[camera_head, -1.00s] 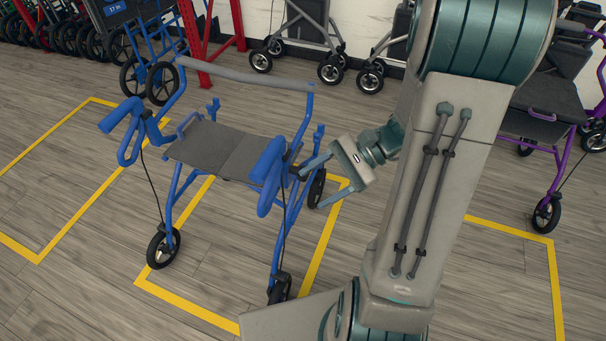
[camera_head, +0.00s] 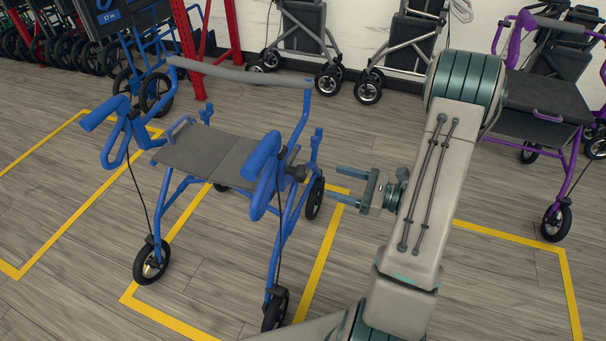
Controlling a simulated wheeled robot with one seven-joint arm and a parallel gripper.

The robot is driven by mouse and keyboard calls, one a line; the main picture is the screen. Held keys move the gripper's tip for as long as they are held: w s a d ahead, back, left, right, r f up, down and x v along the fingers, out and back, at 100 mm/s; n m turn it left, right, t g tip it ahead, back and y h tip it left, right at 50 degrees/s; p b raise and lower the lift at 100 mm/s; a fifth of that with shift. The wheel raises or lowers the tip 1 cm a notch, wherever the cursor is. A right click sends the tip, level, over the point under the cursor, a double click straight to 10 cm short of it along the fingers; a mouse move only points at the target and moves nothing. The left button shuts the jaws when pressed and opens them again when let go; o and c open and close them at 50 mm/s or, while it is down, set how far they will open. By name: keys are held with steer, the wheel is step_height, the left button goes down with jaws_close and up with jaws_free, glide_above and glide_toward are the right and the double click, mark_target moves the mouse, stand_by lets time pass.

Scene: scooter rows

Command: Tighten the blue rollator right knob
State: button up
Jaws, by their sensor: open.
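The blue rollator (camera_head: 228,165) stands on the wood floor left of centre, with a grey seat and a grey back bar. A dark knob (camera_head: 297,173) sticks out from the frame on its right side, just behind the right blue handle. My gripper (camera_head: 338,183) is open and empty, to the right of the knob. Its two fingers point left toward the rollator. A gap shows between the fingertips and the knob in the picture. The knob's left part is hidden by the handle and frame.
Yellow floor lines (camera_head: 322,245) surround the blue rollator. A purple rollator (camera_head: 545,110) stands at the right. Grey walkers stand along the back wall, and a red rack (camera_head: 183,45) with other rollators stands at the back left.

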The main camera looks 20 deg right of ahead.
mark_target(306, 173)
steer(key=b+x, duration=0.1)
steer(key=x, duration=0.9)
steer(key=shift+w+a, duration=0.15)
steer(key=shift+a, duration=0.1)
steer(key=c, duration=1)
